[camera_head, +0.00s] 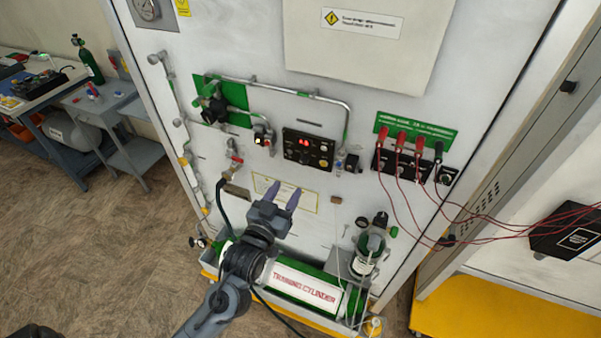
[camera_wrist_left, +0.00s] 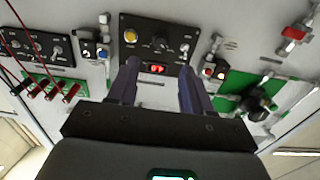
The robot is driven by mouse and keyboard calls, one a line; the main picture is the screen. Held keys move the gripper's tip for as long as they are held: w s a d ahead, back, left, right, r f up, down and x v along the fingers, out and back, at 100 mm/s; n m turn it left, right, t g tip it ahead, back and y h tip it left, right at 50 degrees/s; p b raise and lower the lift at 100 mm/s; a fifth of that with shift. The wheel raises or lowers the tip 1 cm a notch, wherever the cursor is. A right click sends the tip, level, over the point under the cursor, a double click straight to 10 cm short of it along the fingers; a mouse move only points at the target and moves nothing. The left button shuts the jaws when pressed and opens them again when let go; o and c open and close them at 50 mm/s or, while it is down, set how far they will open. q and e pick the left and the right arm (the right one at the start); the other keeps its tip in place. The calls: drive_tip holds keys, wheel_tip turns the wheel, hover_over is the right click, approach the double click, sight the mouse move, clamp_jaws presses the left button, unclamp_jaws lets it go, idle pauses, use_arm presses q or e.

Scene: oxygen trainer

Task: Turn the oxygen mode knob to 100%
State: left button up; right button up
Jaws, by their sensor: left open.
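I cannot read the knob's setting. My left gripper (camera_head: 287,195) is open and empty, below the panel in the head view. In the left wrist view its fingers (camera_wrist_left: 158,72) stand apart on either side of the display. My right gripper is out of view.
A green plate with a valve (camera_head: 211,103) and pipes are left of the panel. Red cables (camera_head: 402,140) hang from a green-labelled block on the right. A training cylinder (camera_head: 305,284) lies below, beside a jar (camera_head: 370,245). The board in front of the gripper is mostly flat.

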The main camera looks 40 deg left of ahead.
sight(303, 163)
use_arm(q)
drive_tip(key=p+x, duration=0.1)
drive_tip(key=x, duration=0.9)
clamp_jaws()
drive_tip(key=shift+r, duration=0.1)
